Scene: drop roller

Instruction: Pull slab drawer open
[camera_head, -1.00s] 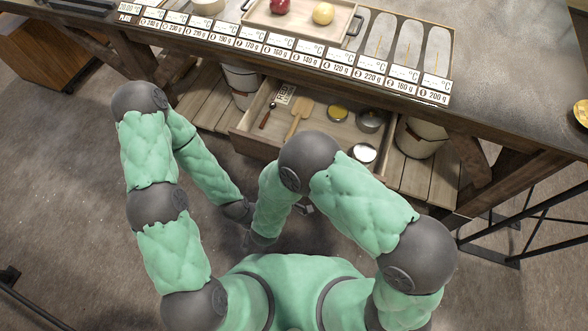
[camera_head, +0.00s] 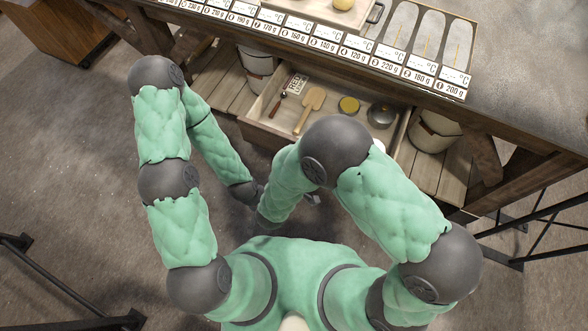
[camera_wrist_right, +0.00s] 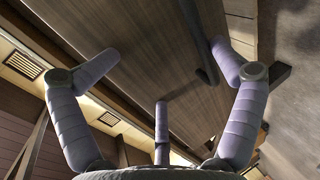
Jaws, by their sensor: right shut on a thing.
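The wooden slab drawer (camera_head: 262,133) under the bench stands partly open in the head view. In it lie a dark spoon (camera_head: 276,106), a wooden spatula (camera_head: 311,104), a yellow-topped jar (camera_head: 349,105) and a metal pot (camera_head: 380,116). My elbow covers part of the drawer's right side. In the right wrist view, the lilac fingers of my right gripper (camera_wrist_right: 160,75) face a brown wooden panel. The gripper is shut on the dark bar handle (camera_wrist_right: 203,50), which runs beside the right finger.
The bench top (camera_head: 515,70) carries a row of weight labels and a tray (camera_head: 300,8) at the back. White buckets (camera_head: 436,130) stand on the lower shelf. Dark metal rails (camera_head: 535,225) stand at the right.

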